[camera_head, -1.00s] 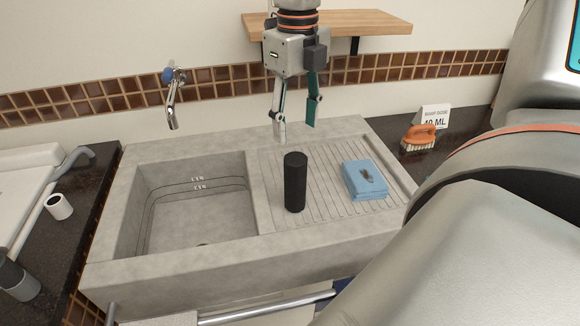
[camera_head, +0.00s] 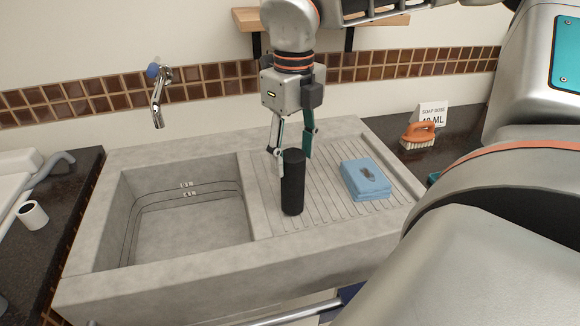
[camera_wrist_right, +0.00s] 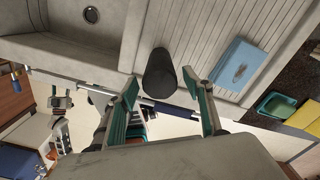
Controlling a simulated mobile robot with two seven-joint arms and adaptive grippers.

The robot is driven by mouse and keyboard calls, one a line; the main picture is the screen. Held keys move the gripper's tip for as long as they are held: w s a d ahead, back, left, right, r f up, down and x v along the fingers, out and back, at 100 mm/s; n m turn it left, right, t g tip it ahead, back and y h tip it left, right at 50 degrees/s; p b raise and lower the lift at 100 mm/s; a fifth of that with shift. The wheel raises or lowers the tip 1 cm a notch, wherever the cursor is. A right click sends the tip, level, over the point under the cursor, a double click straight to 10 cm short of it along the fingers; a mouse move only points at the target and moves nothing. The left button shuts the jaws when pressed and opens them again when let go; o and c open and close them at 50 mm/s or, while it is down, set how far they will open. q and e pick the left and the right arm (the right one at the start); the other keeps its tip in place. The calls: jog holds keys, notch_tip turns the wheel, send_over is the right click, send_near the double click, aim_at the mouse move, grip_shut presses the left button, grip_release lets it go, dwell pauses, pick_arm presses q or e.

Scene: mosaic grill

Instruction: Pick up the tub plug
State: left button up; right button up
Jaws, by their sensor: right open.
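A tall black cylinder, which I take to be the tub plug (camera_head: 293,190), stands upright on the ribbed drainboard, right of the basin. It also shows in the right wrist view (camera_wrist_right: 160,74). My right gripper (camera_head: 292,162) points down with its fingers spread at the cylinder's top. In the right wrist view (camera_wrist_right: 161,82) the cylinder appears between the two open fingertips, with gaps on both sides. I cannot tell how far the tips reach down past its top. What seems to be my left gripper (camera_wrist_right: 61,102) shows small at the left of the wrist view, its jaws unclear.
The stone basin (camera_head: 190,225) is empty. A tap (camera_head: 158,98) is behind it. An orange brush (camera_head: 418,135) and a sign (camera_head: 433,113) stand on the dark right counter.

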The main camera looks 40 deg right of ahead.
jog(key=c, duration=1.3)
jog(key=shift+o, duration=0.2)
jog(key=shift+r+p, duration=0.35)
jog(key=shift+r, duration=0.65)
jog(key=shift+r+p, duration=0.55)
jog(key=shift+r, duration=1.1)
jog(key=shift+r+p, duration=0.3)
jog(key=shift+r, duration=0.85)
pick_arm(q)
jog(key=r, duration=0.3)
jog(key=shift+w+r, duration=0.3)
jog(key=shift+w, duration=0.05)
jog(key=shift+w+d, duration=0.1)
pick_arm(e)
jog(key=shift+f, duration=0.15)
